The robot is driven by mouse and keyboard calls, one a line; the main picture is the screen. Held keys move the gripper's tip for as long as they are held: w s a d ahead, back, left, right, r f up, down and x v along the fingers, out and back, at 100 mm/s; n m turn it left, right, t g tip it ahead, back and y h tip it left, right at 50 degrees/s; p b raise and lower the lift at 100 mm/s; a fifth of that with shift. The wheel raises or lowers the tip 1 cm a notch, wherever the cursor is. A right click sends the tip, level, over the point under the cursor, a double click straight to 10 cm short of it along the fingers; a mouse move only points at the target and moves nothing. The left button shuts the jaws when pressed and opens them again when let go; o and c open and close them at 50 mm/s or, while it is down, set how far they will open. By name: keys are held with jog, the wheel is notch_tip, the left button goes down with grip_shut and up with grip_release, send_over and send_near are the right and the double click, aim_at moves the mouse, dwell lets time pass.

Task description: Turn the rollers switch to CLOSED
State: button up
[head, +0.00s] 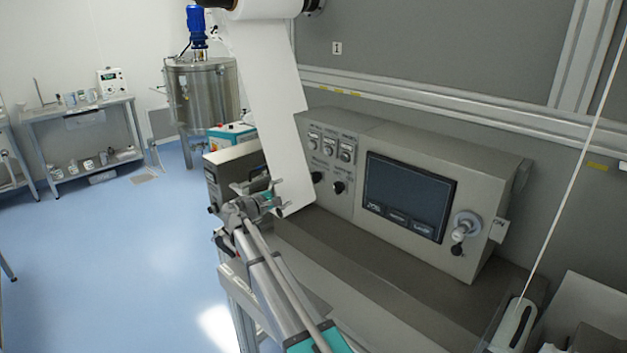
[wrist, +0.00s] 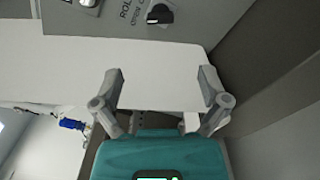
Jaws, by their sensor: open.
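A grey control box (head: 400,145) carries two small black knobs side by side, a left one (head: 318,177) and a right one (head: 338,187). In the wrist view, a black knob (wrist: 159,14) sits at the top edge beside a partly cut-off label reading "ROL" and "OPEN". I cannot tell which way it points. My gripper (head: 262,190) is open and empty, left of the knobs and apart from them. Its spread fingers also show in the wrist view (wrist: 162,82), with the knob beyond and above the gap between them.
A white web (head: 262,75) hangs down beside the knobs, behind my gripper; it also crosses the wrist view (wrist: 95,50). A dark screen (head: 408,193) and a grey rotary handle (head: 466,224) are further right. The blue floor (head: 100,260) at left is clear.

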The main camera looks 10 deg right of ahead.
aim_at(314, 181)
jog(key=shift+w+d, duration=0.1)
jog(key=x, duration=1.3)
jog(key=shift+w+d, duration=0.15)
jog(key=shift+d, duration=0.1)
jog(key=c, duration=1.2)
